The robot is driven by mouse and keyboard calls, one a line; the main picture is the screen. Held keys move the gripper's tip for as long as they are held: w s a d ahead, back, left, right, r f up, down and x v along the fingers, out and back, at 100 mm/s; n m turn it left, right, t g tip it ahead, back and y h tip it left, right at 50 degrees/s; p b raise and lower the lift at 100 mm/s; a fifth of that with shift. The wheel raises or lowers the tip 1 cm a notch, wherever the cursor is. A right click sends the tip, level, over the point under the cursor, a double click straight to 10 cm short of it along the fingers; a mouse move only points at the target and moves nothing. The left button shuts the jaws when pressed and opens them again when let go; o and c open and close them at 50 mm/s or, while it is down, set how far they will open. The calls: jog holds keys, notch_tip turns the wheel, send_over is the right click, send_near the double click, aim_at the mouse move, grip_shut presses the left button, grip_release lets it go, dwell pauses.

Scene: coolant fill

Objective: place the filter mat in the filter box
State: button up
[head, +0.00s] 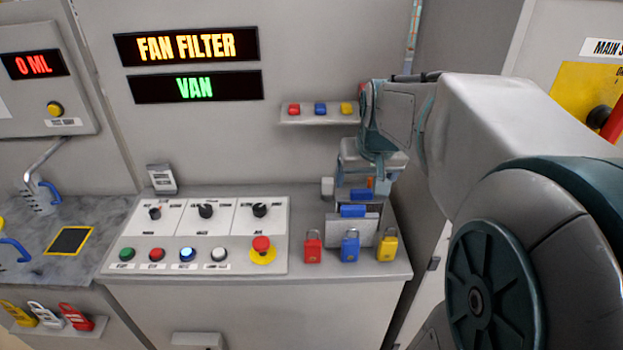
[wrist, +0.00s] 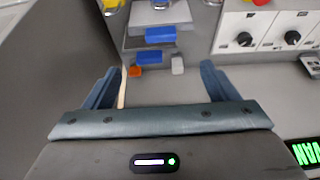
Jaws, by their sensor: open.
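My gripper (head: 362,181) is open at the right end of the console; in the wrist view (wrist: 163,80) nothing is between its fingers. Below and in front of it stands a grey boxy unit (head: 341,232) with a blue handle (head: 353,211) on its front part, perhaps the filter box. A second blue bar (wrist: 149,57) and a small orange piece (wrist: 135,71) lie nearer the gripper. A small pale block (head: 327,187) stands to the left, also in the wrist view (wrist: 178,65). I cannot tell which piece is the filter mat; my gripper hides part of this area.
Red (head: 313,247), blue (head: 350,247) and yellow (head: 387,247) padlocks stand along the console's front right edge. Knobs and buttons, including a red emergency button (head: 262,246), fill the console's left. A small shelf (head: 305,118) is on the wall. A yellow-edged dark pad (head: 70,241) lies far left.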

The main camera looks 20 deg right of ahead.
jog(key=p, duration=0.1)
send_near(354, 207)
notch_tip(354, 207, down, 3)
jog(key=shift+w+p+x, duration=0.2)
jog(key=shift+p+x, duration=0.2)
jog(key=shift+x, duration=0.9)
jog(key=shift+w+p+x, duration=0.25)
jog(key=shift+p+x, duration=0.15)
jog(key=shift+x, duration=0.9)
jog(key=shift+r, duration=0.2)
jog(key=shift+d+r, duration=0.1)
jog(key=c, duration=1.5)
